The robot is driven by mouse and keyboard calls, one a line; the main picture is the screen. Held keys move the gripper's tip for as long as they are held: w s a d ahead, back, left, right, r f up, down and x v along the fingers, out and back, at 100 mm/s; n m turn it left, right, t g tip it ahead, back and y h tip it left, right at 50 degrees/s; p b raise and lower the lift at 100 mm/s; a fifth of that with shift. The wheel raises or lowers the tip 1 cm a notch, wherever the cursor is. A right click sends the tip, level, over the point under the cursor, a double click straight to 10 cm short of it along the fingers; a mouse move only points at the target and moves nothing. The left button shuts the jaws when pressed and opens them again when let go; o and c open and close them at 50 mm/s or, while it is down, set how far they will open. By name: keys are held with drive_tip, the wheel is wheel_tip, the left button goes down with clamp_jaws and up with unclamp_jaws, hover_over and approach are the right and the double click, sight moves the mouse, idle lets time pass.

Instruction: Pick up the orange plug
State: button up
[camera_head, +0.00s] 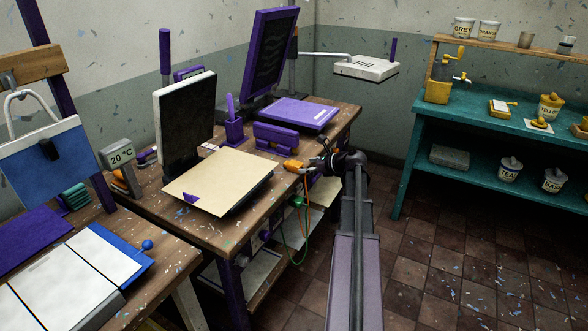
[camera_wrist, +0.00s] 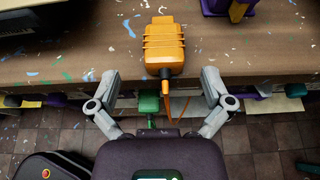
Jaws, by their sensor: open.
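The orange plug (camera_wrist: 164,48) lies on the wooden table near its front edge in the wrist view, with ribs across its body and an orange cord hanging down from it. It also shows in the head view (camera_head: 292,165), just left of my gripper (camera_head: 328,162). In the wrist view my gripper (camera_wrist: 157,78) is open, its two grey fingers spread to either side of the plug's near end. The fingers do not appear to touch it. A green plug (camera_wrist: 149,102) hangs below the table edge between the fingers.
The wooden table (camera_head: 235,223) also bears a purple box (camera_head: 276,138), a cream board (camera_head: 217,180) and upright screens. A purple object (camera_wrist: 218,7) stands close right of the plug. A teal shelf (camera_head: 412,150) stands to the right; tiled floor lies between.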

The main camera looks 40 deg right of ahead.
sight(300, 165)
drive_tip(key=shift+w, duration=0.1)
drive_tip(key=shift+b+x, duration=0.85)
drive_tip(key=shift+x, duration=1.7)
drive_tip(key=shift+d+r, duration=0.1)
drive_tip(key=c, duration=1.2)
